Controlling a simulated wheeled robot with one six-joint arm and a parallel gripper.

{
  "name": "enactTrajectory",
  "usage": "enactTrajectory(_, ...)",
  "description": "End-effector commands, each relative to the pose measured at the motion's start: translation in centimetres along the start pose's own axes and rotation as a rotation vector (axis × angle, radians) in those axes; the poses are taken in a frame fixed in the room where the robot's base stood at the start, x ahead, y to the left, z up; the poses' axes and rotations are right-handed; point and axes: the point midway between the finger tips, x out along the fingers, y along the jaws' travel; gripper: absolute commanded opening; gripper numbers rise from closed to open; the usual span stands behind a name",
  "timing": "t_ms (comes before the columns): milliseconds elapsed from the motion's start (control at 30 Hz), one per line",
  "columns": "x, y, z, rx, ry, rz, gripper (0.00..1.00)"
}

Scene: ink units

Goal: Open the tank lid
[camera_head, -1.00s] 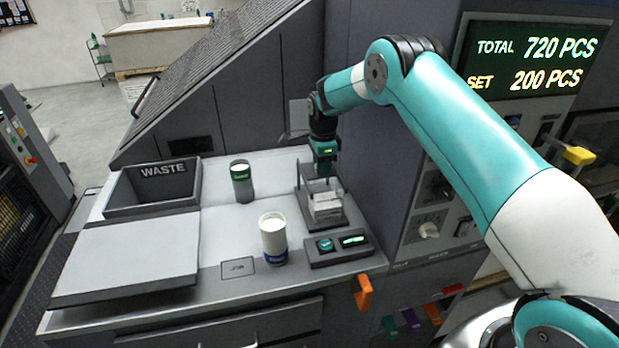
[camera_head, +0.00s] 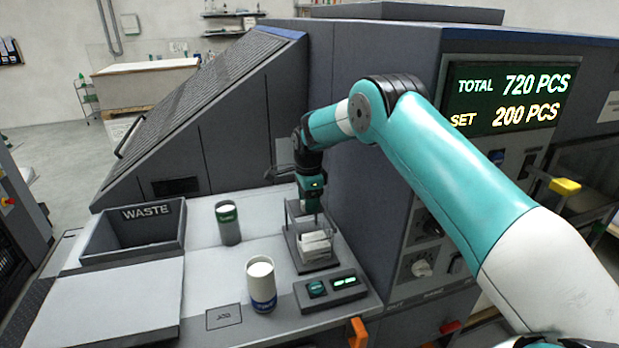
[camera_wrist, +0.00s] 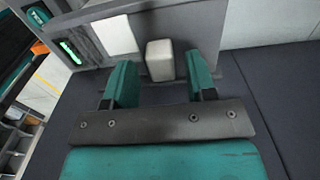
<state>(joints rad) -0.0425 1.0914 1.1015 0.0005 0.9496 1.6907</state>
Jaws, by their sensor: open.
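No part is labelled as a tank lid. A flat grey panel (camera_head: 125,300) lies closed-looking at the front left of the counter, in front of the waste bin; I cannot tell whether it is the lid. My gripper (camera_head: 312,208) points down over a small dark holder (camera_head: 300,262) with a white stack (camera_head: 316,245), far to the right of the panel. In the wrist view my gripper (camera_wrist: 162,82) has its two teal fingers apart. A pale block (camera_wrist: 160,60) shows between or just beyond the fingertips; contact cannot be told.
The open bin marked WASTE (camera_head: 135,238) is at the left. A green-labelled can (camera_head: 229,225) and a blue-labelled can (camera_head: 261,285) stand on the counter. A control box (camera_head: 330,290) is in front of the holder. The machine wall (camera_head: 350,170) rises behind my gripper.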

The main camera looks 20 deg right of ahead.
Motion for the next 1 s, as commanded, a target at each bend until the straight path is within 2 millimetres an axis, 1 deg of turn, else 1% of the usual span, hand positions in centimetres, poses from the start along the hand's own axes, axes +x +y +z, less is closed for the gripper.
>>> enactTrajectory(167, -3.4, -0.1, -0.2, 0.002, -0.001, -0.007, 0.51)
enactTrajectory(400, -9.6, -0.1, -0.2, 0.002, -0.001, -0.008, 0.51)
enactTrajectory(500, -12.0, -0.1, -0.2, 0.001, -0.001, -0.007, 0.51)
enactTrajectory(600, -13.9, 0.0, -0.2, 0.001, 0.000, -0.005, 0.51)
enactTrajectory(700, -15.4, -0.1, -0.1, 0.001, 0.000, -0.004, 0.51)
enactTrajectory(800, -16.1, 0.0, -0.1, 0.001, 0.000, -0.002, 0.51)
enactTrajectory(1000, -16.6, 0.0, -0.1, 0.001, 0.000, -0.001, 0.51)
